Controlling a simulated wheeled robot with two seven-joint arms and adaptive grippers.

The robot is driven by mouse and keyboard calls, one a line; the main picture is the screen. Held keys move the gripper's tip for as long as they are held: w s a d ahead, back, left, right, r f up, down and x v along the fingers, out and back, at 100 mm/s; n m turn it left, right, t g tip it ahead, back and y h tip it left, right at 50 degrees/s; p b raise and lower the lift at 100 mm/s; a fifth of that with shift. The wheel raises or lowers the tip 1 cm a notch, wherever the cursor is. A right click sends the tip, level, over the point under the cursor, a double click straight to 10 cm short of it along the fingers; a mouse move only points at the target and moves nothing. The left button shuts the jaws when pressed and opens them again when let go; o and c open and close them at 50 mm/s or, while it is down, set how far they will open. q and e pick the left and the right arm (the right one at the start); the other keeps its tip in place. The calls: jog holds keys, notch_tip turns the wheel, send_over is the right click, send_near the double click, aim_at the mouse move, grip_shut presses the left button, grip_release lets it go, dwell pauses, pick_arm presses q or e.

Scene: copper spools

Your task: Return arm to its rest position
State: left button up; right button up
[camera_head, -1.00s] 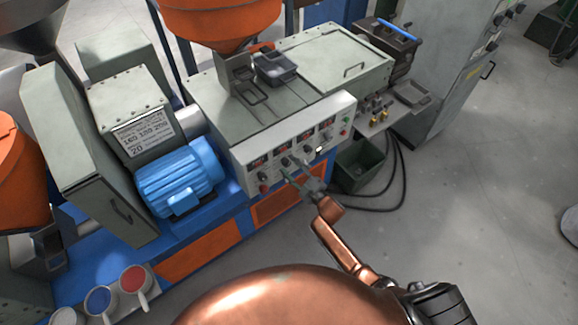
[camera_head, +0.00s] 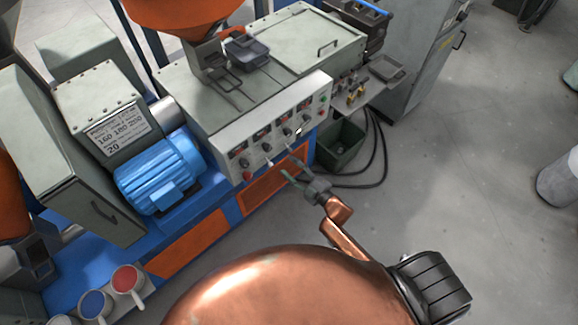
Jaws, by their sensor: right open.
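My right gripper (camera_head: 296,175) is open and empty. It points toward the front of the grey machine, in front of the orange panel and just below the control panel (camera_head: 270,135). I cannot tell the exact gap between its fingers and the machine. My copper-coloured right arm runs back from it to the lower right. My left gripper does not show in this view.
A dark green bin (camera_head: 341,143) stands on the floor right of the gripper, with black cables (camera_head: 378,160) beside it. A blue motor (camera_head: 158,172) is at left. Cups (camera_head: 127,280) stand at lower left. The grey floor (camera_head: 470,170) at right is largely clear.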

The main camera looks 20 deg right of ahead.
jog(key=s+d+f+m+g+h, duration=0.25)
jog(key=s+f, duration=0.25)
jog(key=f, duration=0.5)
jog(key=s+d+f+m+g+h, duration=0.1)
jog(key=s+d+f+m+g, duration=0.15)
jog(key=s+f, duration=0.6)
jog(key=s+d+f+m+g+h, duration=0.1)
jog(key=s+d+f+m+h, duration=0.2)
jog(key=f, duration=1)
jog(key=s+f+m+g, duration=0.1)
jog(key=s+f+g, duration=0.2)
jog(key=s, duration=1)
jog(key=s+d+f+m+g, duration=0.1)
jog(key=s+f+m+g, duration=0.1)
jog(key=s+f, duration=0.7)
jog(key=s+f+m+g, duration=0.2)
jog(key=s+f+g, duration=0.2)
jog(key=s, duration=1.3)
notch_tip(320, 180, down, 2)
jog(key=shift+d+f+g, duration=0.15)
jog(key=shift+f+g, duration=0.1)
jog(key=shift+g, duration=0.05)
jog(key=shift+w, duration=0.1)
jog(key=shift+c, duration=0.4)
